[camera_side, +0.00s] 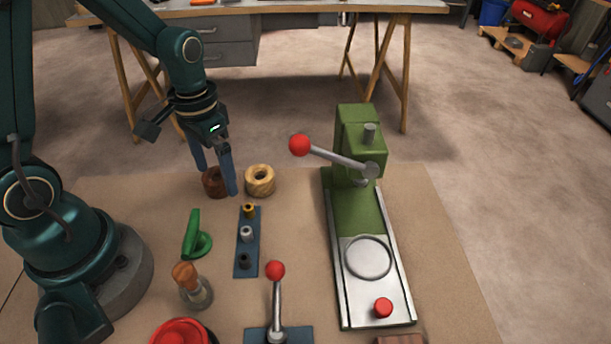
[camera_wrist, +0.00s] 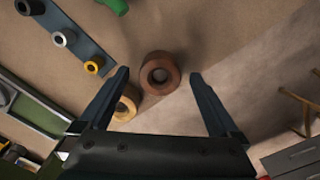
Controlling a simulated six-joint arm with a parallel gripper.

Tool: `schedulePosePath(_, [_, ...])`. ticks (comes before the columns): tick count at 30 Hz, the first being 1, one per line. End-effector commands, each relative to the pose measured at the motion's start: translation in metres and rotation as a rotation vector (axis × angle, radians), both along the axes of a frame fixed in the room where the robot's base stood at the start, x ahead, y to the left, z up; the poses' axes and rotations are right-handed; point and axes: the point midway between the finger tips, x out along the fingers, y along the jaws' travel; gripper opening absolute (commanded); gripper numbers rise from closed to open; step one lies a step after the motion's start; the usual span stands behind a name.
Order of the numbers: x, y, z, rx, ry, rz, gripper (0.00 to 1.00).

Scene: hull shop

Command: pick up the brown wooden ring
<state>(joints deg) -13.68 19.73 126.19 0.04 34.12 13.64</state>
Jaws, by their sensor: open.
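The brown wooden ring (camera_side: 213,183) stands on the tan work surface at its far left part. In the wrist view the brown wooden ring (camera_wrist: 160,73) shows its central hole and lies between the fingertips, a little beyond them. My gripper (camera_side: 217,180) points down at the ring, with one finger in front of it on the right and the other behind on the left. In the wrist view my gripper (camera_wrist: 159,74) is open and empty. A lighter wooden ring (camera_side: 260,181) stands just right of the brown one, and my left-hand finger partly covers it (camera_wrist: 127,103) in the wrist view.
A blue strip (camera_side: 243,262) with small metal bushings lies in front of the rings. A green press (camera_side: 358,210) with a red-knobbed lever stands to the right. A green part (camera_side: 197,238), a wood-handled stamp (camera_side: 191,286) and a red-knobbed lever (camera_side: 276,300) are nearer the camera.

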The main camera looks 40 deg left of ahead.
Motion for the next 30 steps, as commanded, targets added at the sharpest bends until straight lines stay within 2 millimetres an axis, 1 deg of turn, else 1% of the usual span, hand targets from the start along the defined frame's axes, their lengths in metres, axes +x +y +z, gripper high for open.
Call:
schedulePosePath(3, [-0.0005, -0.0002, -0.0060, 0.000, 0.001, 0.000, 0.98])
schedulePosePath(11, [-0.0002, -0.0001, -0.0067, 0.000, -0.001, 0.000, 0.98])
schedulePosePath(12, [-0.0002, -0.0001, -0.0067, 0.000, -0.001, 0.000, 0.82])
schedulePosePath(14, [-0.0002, -0.0001, -0.0066, 0.000, -0.001, 0.000, 0.59])
schedulePosePath(15, [-0.0002, -0.0001, -0.0066, 0.000, -0.001, 0.000, 0.44])
schedulePosePath(17, [-0.0002, -0.0001, -0.0066, 0.000, -0.001, 0.000, 0.21])
schedulePosePath(18, [-0.0002, -0.0001, -0.0065, 0.000, -0.001, 0.000, 0.07])
schedulePosePath(26, [0.0000, -0.0001, -0.0059, 0.000, -0.002, 0.000, 0.07])
schedulePosePath(30, [0.0005, 0.0000, -0.0010, 0.001, -0.003, 0.000, 0.07])
